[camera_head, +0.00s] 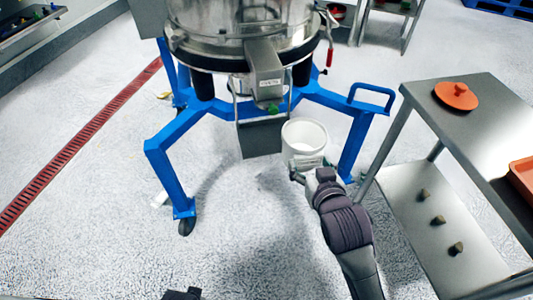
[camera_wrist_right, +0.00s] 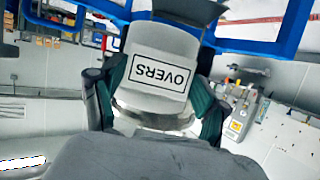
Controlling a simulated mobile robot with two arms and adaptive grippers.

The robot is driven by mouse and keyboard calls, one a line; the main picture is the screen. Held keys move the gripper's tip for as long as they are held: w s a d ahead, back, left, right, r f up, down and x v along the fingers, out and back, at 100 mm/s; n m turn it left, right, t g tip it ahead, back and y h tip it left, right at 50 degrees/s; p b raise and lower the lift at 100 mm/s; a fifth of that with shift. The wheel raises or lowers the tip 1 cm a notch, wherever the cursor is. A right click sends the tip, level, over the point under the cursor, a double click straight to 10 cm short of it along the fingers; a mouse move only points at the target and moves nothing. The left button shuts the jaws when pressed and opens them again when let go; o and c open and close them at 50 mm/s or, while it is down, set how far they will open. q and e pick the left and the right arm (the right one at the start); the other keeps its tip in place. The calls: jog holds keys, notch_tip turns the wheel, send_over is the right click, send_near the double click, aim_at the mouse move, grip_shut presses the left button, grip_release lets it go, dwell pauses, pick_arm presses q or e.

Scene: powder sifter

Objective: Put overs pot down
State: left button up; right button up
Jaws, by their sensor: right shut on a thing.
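The overs pot (camera_head: 303,137) is a white, open-topped pot in the head view, upright at the front right of the sifter, near its chute (camera_head: 265,75). My right gripper (camera_head: 308,170) is shut on the pot's near side. In the right wrist view, the pot's side with the upside-down OVERS label (camera_wrist_right: 160,73) sits between my green-padded fingers (camera_wrist_right: 155,105). I cannot tell whether the pot's base touches the floor. A small dark part shows at the head view's bottom edge; if it is my left gripper, its jaws are not visible.
The sifter's blue frame (camera_head: 165,180) stands around the pot, with a leg close on its right. A grey panel (camera_head: 260,138) is left of it. A steel table (camera_head: 490,120) with an orange lid (camera_head: 456,96) stands at right. The floor in front is clear.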

jog(key=w+a+f+n+b, duration=0.1)
jog(key=a+f+b, duration=0.4)
jog(key=f, duration=0.4)
jog(key=shift+y, duration=0.4)
jog(key=w+a+b, duration=0.1)
jog(key=w, duration=0.5)
jog(key=w+a+b, duration=0.1)
jog(key=w+b, duration=0.1)
jog(key=w, duration=0.4)
jog(key=w+a+b, duration=0.1)
jog(key=w, duration=0.5)
jog(key=shift+a+f+b, duration=0.15)
jog(key=shift+a+b, duration=0.1)
jog(key=shift+b, duration=0.05)
notch_tip(320, 180, down, 4)
jog(key=shift+r+b, duration=0.25)
jog(key=shift+b, duration=0.35)
pick_arm(q)
notch_tip(320, 180, up, 14)
jog(key=w+t, duration=0.1)
jog(key=shift+w, duration=0.4)
pick_arm(e)
jog(key=shift+r, duration=0.1)
pick_arm(q)
jog(key=shift+r, duration=0.1)
pick_arm(e)
jog(key=shift+s, duration=0.1)
jog(key=o, duration=1.2)
